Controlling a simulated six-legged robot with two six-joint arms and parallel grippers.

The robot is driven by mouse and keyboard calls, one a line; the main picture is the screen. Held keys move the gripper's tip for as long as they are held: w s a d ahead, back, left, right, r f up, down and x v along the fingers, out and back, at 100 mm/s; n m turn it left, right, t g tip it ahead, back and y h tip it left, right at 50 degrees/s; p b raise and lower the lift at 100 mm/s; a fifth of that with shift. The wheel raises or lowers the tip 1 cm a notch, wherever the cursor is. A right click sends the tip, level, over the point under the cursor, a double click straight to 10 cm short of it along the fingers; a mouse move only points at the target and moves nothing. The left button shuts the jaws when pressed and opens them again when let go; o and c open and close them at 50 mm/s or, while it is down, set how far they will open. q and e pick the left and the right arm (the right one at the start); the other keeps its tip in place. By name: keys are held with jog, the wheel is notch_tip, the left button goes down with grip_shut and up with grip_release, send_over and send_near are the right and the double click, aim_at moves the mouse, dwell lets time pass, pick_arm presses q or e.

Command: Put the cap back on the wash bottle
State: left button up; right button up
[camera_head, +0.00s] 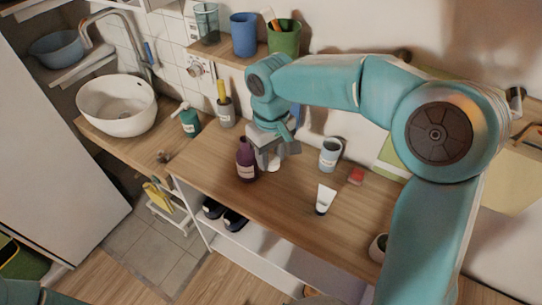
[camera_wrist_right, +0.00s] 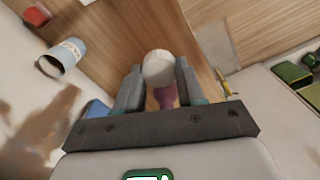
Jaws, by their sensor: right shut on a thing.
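The wash bottle is likely the purple bottle (camera_head: 246,162), which stands upright on the wooden counter. My right gripper (camera_head: 272,158) is just right of it, pointing down and shut on a white rounded cap (camera_head: 274,166). In the right wrist view the cap (camera_wrist_right: 160,68) sits between the two fingertips of the right gripper (camera_wrist_right: 160,82). Part of the purple bottle (camera_wrist_right: 166,97) shows between the fingers there. I cannot tell whether gripper and bottle touch. My left gripper is not in view.
A light blue cup (camera_head: 330,155), a red block (camera_head: 356,176) and a white tube (camera_head: 326,197) stand or lie to the right. A teal pump bottle (camera_head: 188,120) and a grey holder (camera_head: 225,114) are behind left, near the white basin (camera_head: 118,106). The front counter is clear.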

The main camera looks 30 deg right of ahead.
notch_tip(320, 180, down, 8)
jog(key=a+m, duration=0.1)
jog(key=a, duration=0.2)
jog(key=shift+w+f+m, duration=0.15)
jog(key=shift+w+m, duration=0.1)
jog(key=shift+m, duration=0.05)
jog(key=shift+w, duration=0.15)
